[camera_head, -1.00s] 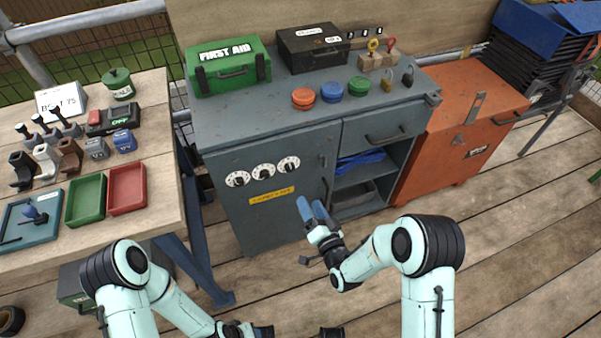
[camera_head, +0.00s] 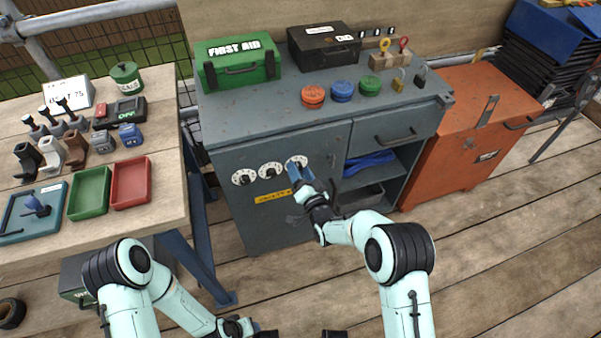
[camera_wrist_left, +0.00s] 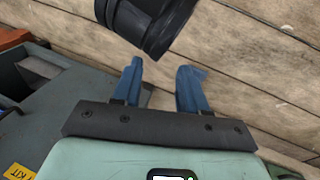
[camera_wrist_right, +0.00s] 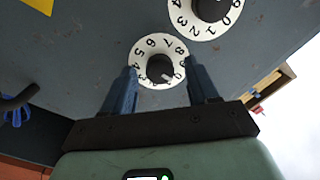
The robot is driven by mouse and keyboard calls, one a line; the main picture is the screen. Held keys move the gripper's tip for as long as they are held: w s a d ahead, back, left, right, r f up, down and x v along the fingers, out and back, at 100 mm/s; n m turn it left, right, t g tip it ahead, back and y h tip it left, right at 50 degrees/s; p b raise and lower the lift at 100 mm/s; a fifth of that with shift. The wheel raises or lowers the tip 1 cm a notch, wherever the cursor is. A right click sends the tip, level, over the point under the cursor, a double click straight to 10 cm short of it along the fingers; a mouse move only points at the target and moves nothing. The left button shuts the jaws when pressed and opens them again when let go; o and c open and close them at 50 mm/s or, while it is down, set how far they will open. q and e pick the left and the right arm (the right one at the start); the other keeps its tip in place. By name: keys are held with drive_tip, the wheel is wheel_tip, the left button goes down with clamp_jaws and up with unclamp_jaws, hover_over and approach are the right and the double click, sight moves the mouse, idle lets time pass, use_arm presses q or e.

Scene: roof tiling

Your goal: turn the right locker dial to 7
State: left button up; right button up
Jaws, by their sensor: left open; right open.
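The right dial (camera_head: 296,160) is a white numbered disc with a dark knob on the grey locker door, the rightmost of three. My right gripper (camera_head: 294,173) is open in front of it and partly covers it in the head view. In the right wrist view the right dial (camera_wrist_right: 150,45) lies between and beyond the open blue fingertips (camera_wrist_right: 162,72). Its numbers look upside down there. A pale mark on the knob points to the lower right, near the 0. Contact with the knob cannot be told. My left gripper (camera_wrist_left: 163,78) is open and empty, low over the floor.
The middle dial (camera_head: 270,170) and left dial (camera_head: 244,176) sit beside it, above a yellow label (camera_head: 272,196). To the right are a drawer (camera_head: 395,130) and an open shelf with a blue item (camera_head: 370,162). A workbench (camera_head: 150,215) stands to the left.

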drive_tip(key=c, duration=1)
drive_tip(key=shift+c, duration=0.2)
use_arm(q)
drive_tip(key=shift+w+f, duration=0.1)
drive_tip(key=shift+w+a+f+t+b, duration=0.15)
drive_tip(key=shift+w+a+f+b, duration=0.15)
drive_tip(key=shift+w, duration=0.2)
drive_tip(key=shift+w+a+f+t+b, duration=0.25)
drive_tip(key=shift+w+f+b, duration=0.1)
drive_tip(key=shift+w, duration=0.15)
drive_tip(key=shift+w+a+f+t+b, duration=0.1)
drive_tip(key=shift+w+a+f+b, duration=0.2)
drive_tip(key=shift+w, duration=0.2)
use_arm(e)
drive_tip(key=shift+a+r+n+h, duration=0.1)
drive_tip(key=shift+n+h, duration=0.25)
drive_tip(key=shift+n, duration=4.75)
drive_tip(key=shift+a+n+h, duration=0.1)
drive_tip(key=shift+n+h, duration=0.25)
drive_tip(key=shift+n, duration=4.75)
